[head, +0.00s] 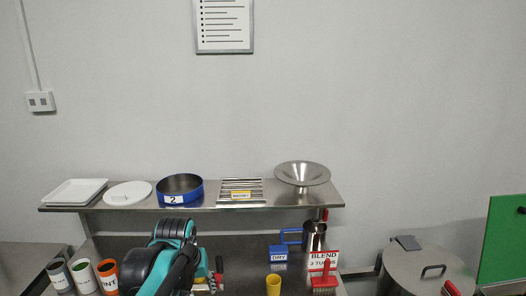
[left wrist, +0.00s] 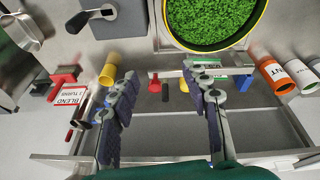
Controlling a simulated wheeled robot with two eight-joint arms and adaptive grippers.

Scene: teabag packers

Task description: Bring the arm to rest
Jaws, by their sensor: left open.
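My left arm (head: 170,258), teal and black, rises over the left half of the bench in the head view and hides part of the bench. In the left wrist view my left gripper (left wrist: 163,85) is open, its two grey fingers apart, with nothing between their tips. Below the fingers are the steel bench (left wrist: 255,120) and small red and yellow items. A round container of green granules (left wrist: 210,18) with a yellow rim lies beyond the fingertips, at the top of that view. My right gripper is in neither view.
A steel shelf (head: 225,206) behind the bench carries a white tray (head: 75,192), a blue sieve (head: 180,187) and a steel funnel (head: 302,173). Labelled canisters (head: 83,277) stand left.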

